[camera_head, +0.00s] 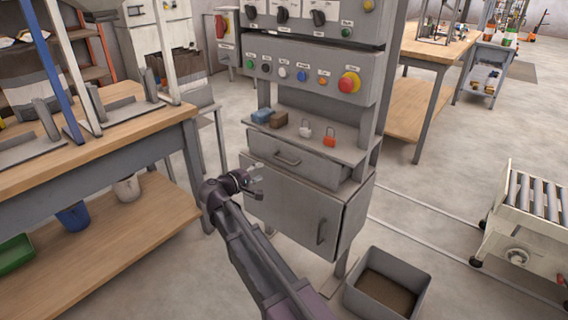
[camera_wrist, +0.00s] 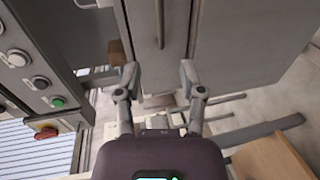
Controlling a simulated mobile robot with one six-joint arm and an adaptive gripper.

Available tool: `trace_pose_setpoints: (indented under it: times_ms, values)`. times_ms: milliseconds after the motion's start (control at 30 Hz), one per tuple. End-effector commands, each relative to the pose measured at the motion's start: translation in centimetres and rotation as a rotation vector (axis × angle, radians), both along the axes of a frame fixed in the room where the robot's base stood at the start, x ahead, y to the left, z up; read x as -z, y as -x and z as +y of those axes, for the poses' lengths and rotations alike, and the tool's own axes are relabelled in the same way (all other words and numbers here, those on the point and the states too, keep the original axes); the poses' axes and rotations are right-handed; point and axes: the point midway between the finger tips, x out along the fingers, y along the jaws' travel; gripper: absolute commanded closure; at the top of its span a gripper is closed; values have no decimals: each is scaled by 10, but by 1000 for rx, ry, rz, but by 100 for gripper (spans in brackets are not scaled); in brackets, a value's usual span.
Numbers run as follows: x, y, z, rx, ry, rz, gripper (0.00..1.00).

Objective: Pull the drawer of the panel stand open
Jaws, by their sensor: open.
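The panel stand (camera_head: 345,115) is a grey cabinet with a control panel above a small shelf. Its drawer (camera_head: 322,173) sits under the shelf and looks shut, with a bar handle (camera_head: 287,159) on its front. My gripper (camera_head: 256,184) is open and empty, in front of the stand's left side and close to the drawer. In the wrist view my gripper (camera_wrist: 160,82) has its fingers apart, and the handle (camera_wrist: 159,24) lies ahead, in line with the gap between them. The fingers appear apart from the handle; the exact distance is hard to tell.
Below the drawer is a cabinet door (camera_head: 285,204) with its own handle. Padlocks and small blocks lie on the shelf (camera_head: 346,151). A grey bin (camera_head: 355,302) stands on the floor at the stand's right foot. A wooden workbench (camera_head: 140,125) is close on the left.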

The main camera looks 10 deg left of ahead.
Motion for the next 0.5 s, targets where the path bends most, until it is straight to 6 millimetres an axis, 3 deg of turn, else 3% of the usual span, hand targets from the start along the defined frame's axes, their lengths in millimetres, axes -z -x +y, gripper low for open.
trace_pose_setpoints:
  times_ms: [267,500]
  values:
    - [2,-6,-3,1,-1,0,49]
    - [8,-27,-15,2,-2,0,49]
